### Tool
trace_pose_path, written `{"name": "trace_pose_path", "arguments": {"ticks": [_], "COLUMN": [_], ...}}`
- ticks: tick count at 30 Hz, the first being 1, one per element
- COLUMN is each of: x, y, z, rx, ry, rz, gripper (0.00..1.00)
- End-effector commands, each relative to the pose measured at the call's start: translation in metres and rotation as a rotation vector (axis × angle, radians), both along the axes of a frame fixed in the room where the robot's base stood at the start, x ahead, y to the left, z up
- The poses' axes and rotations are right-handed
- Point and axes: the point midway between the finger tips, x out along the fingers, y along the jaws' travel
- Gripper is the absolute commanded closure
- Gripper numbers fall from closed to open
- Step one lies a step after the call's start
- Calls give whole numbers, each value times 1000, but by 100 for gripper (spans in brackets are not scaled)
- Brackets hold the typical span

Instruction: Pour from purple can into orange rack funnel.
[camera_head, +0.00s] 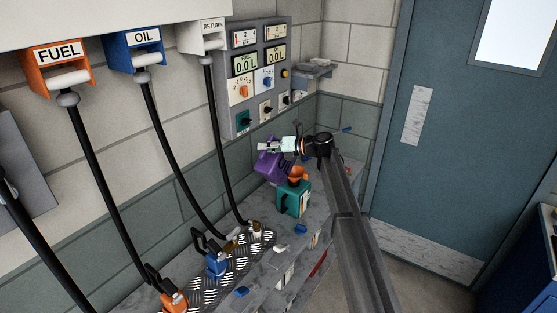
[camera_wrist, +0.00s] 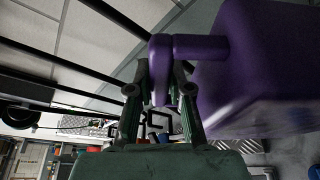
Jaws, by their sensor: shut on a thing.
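The purple can (camera_head: 269,167) is held up near the wall and looks tilted in the head view. My gripper (camera_head: 266,147) is shut on its handle. In the wrist view the can (camera_wrist: 262,70) fills the right side, and its handle passes between the fingers of my gripper (camera_wrist: 160,78). The orange funnel (camera_head: 298,174) sits on top of a teal container (camera_head: 292,199), just right of and below the can. The can's spout and any liquid cannot be made out. The funnel is not clearly visible in the wrist view.
A wall panel (camera_head: 259,75) with gauges and knobs hangs behind. Black hoses (camera_head: 222,140) run from the FUEL, OIL and RETURN holders to the bench. A blue door (camera_head: 450,150) is at right.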

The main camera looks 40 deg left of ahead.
Motion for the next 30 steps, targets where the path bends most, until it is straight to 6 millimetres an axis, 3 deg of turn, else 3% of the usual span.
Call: {"name": "trace_pose_path", "arguments": {"ticks": [9,30], "x": [7,6], "y": [0,-1], "z": [4,4], "rx": [-7,-7], "ry": [86,86], "rz": [0,0], "gripper": [100,100]}}
